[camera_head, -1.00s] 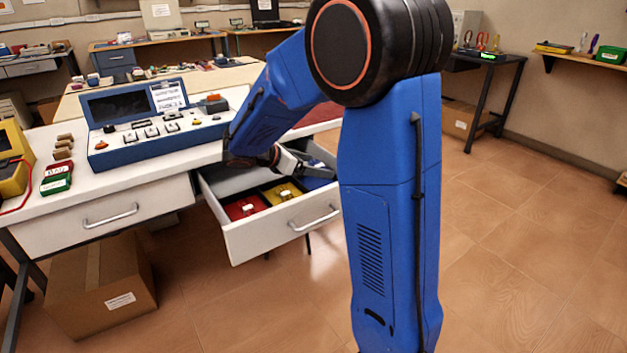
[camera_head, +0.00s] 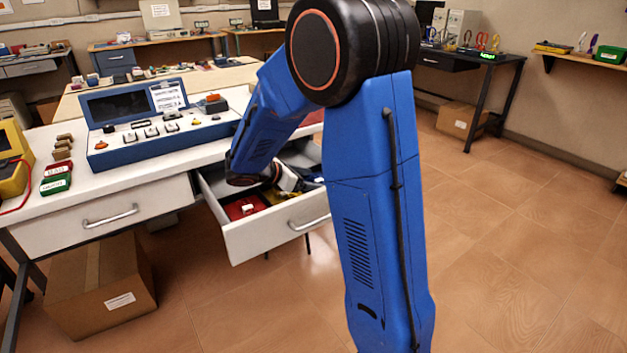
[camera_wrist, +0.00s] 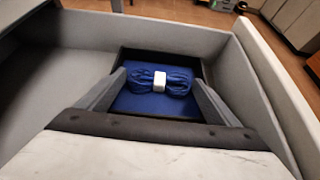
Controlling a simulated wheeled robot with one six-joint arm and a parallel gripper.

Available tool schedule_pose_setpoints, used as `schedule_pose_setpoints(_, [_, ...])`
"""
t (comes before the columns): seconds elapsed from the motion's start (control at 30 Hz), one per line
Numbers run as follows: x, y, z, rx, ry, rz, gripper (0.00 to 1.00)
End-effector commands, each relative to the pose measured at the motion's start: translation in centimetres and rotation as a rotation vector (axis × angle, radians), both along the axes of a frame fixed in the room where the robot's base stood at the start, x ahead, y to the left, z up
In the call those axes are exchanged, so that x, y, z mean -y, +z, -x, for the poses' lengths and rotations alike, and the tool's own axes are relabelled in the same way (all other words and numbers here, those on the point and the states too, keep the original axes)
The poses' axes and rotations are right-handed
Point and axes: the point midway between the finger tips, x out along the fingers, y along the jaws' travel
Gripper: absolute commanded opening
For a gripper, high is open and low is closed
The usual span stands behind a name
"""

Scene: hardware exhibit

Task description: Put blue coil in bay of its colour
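The blue coil (camera_wrist: 177,76) is a bundle with a white band around its middle. In the wrist view it lies over the blue-floored bay (camera_wrist: 150,103) of the drawer. My gripper (camera_wrist: 158,80) has its fingers spread, one at each end of the coil. I cannot tell whether they touch it. In the head view my gripper (camera_head: 292,182) is low in the open drawer (camera_head: 262,235), and the coil cannot be made out clearly there. The red bay (camera_head: 236,208) holds a small item with a white band. The yellow bay (camera_head: 277,194) is mostly hidden by my gripper.
The drawer's walls stand close around my gripper. A blue console (camera_head: 160,132) and small red and green boxes (camera_head: 56,181) stand on the white bench above. A cardboard box (camera_head: 103,285) is under the bench.

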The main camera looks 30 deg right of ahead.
Motion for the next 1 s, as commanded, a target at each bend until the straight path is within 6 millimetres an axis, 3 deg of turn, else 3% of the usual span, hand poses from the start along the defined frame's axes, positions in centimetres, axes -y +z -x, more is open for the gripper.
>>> schedule_pose_setpoints(0.37, [-0.6,0.6,0.0,0.002,0.001,0.0,1.0])
schedule_pose_setpoints(0.8, [-7.5,4.3,0.1,0.003,0.003,-0.002,1.0])
schedule_pose_setpoints(1.0, [-9.8,5.6,0.1,0.001,0.003,-0.002,1.0])
